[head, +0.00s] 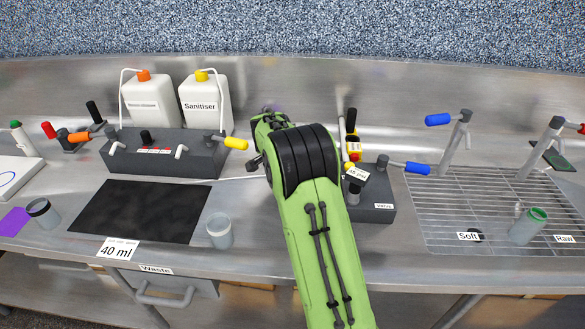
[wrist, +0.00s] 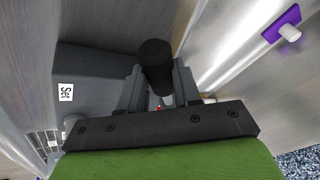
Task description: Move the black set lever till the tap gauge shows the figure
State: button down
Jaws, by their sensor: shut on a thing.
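In the wrist view the black set lever (wrist: 155,62) stands between the two fingers of my gripper (wrist: 158,90), which is shut on it. In the head view my green arm hides the gripper and the gripped lever. A card reading 40 ml (head: 118,249) is on the bench's front edge. A small white tag (head: 357,174), too small to read surely, is on the dark box (head: 375,213) right of my arm. I cannot make out a gauge reading.
A dark tap unit (head: 165,158) with a yellow-handled lever (head: 235,143) stands left. Two white bottles (head: 203,105) are behind it. A clear cup (head: 220,232) stands near the front. A blue-handled lever (head: 410,168) and a wire drain rack (head: 470,205) are right.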

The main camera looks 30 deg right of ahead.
dwell(0.3)
jog(key=c, duration=0.8)
grip_release()
jog(key=shift+r, duration=0.1)
jog(key=p+v, duration=0.1)
jog(key=v, duration=1.4)
jog(key=shift+s+a+r+p, duration=0.1)
jog(key=shift+r+p, duration=0.2)
jog(key=shift+p, duration=0.05)
